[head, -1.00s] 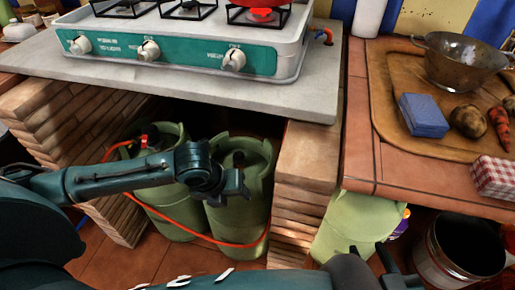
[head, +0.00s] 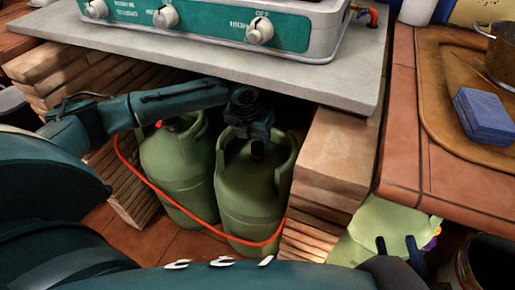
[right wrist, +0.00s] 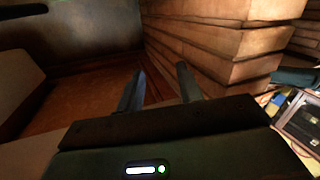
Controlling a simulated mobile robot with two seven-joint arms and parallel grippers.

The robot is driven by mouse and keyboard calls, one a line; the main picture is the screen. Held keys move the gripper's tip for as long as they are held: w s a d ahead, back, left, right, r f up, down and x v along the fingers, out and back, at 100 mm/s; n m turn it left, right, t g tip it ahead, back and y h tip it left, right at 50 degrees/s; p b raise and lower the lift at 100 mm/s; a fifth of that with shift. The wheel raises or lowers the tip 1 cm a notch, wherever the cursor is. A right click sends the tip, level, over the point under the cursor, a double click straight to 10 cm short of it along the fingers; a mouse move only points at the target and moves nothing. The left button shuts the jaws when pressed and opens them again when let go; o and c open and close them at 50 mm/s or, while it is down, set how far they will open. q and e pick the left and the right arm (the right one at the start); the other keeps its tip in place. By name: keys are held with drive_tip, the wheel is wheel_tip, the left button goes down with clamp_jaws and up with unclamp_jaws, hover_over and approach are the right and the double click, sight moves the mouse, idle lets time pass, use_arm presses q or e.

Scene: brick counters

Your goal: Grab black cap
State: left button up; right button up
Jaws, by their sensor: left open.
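The black cap (head: 257,150) sits on top of the right green gas cylinder (head: 250,196) under the counter. It is small and dark, partly covered by my gripper. My left gripper (head: 258,134) is open, just above the cap in the head view; whether they touch I cannot tell.
A second green cylinder (head: 178,172) stands to the left, with a red hose (head: 160,192) running across both. A brick pillar (head: 335,150) closes the right side. The counter slab (head: 200,62) with a stove (head: 210,14) overhangs the opening.

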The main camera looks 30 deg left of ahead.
sight(258, 143)
use_arm(q)
drive_tip(key=b+x, duration=0.1)
drive_tip(key=x, duration=0.1)
drive_tip(key=b+x, duration=0.1)
drive_tip(key=x, duration=0.1)
drive_tip(key=shift+w, duration=0.45)
drive_tip(key=shift+w+f, duration=0.2)
drive_tip(key=shift+f, duration=0.35)
use_arm(e)
drive_tip(key=shift+s+a+n+t+y, duration=0.15)
drive_tip(key=shift+a+n+t+y, duration=0.4)
drive_tip(key=shift+y, duration=0.25)
use_arm(q)
drive_tip(key=shift+c, duration=0.4)
drive_tip(key=c, duration=0.9)
drive_tip(key=shift+r, duration=0.2)
drive_tip(key=shift+c, duration=0.2)
use_arm(e)
drive_tip(key=shift+r, duration=0.1)
